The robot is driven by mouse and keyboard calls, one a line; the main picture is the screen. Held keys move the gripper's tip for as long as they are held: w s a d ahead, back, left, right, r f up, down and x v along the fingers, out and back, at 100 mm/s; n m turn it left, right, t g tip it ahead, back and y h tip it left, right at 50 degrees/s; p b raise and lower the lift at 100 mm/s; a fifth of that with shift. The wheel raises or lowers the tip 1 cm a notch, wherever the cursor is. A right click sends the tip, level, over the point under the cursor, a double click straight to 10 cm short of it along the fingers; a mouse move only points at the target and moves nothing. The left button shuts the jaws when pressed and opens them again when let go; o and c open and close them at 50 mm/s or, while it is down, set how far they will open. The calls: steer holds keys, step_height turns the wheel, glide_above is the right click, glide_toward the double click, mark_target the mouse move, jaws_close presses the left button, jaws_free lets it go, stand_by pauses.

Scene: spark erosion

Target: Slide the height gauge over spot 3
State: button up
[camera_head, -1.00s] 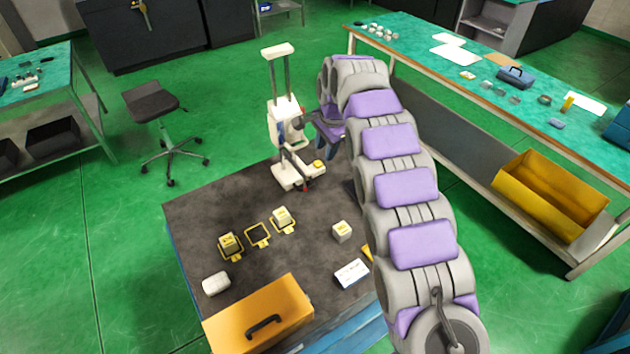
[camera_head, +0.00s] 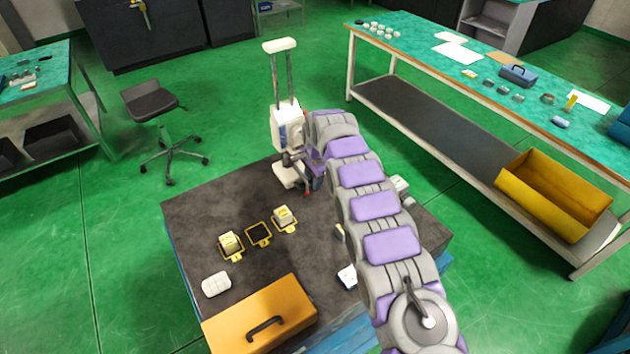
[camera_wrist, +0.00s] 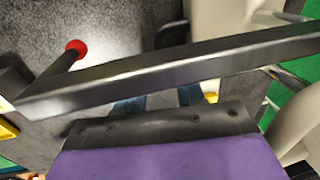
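The height gauge (camera_head: 287,128) is a white instrument with two upright posts and a white top cap. It stands upright at the table's far edge; its foot (camera_head: 284,174) is partly behind my gripper. My gripper (camera_head: 296,160) is at the gauge's lower body, apparently at contact height; its fingers are mostly hidden. In the wrist view a dark metal bar crosses close up, with a red knob (camera_wrist: 75,48) beyond it; the grip is unclear. Yellow-framed spots lie in a row: the near one holds a block (camera_head: 230,243), the middle frame (camera_head: 259,234) is empty, the far one holds another block (camera_head: 283,215). Spot numbers are unreadable.
An orange toolbox (camera_head: 262,318) and a white rounded object (camera_head: 215,285) occupy the dark table's (camera_head: 205,212) near side. Bare tabletop lies between the gauge and the spots.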

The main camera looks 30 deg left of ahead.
steer(key=shift+a+f, duration=0.6)
steer(key=shift+a, duration=0.1)
steer(key=shift+s, duration=0.15)
steer(key=shift+w+d+r, duration=0.1)
steer(key=shift+w+d, duration=0.1)
steer(key=shift+d, duration=0.1)
steer(key=shift+c, duration=0.6)
steer(key=shift+a, duration=0.1)
steer(key=c, duration=0.3)
jaws_close()
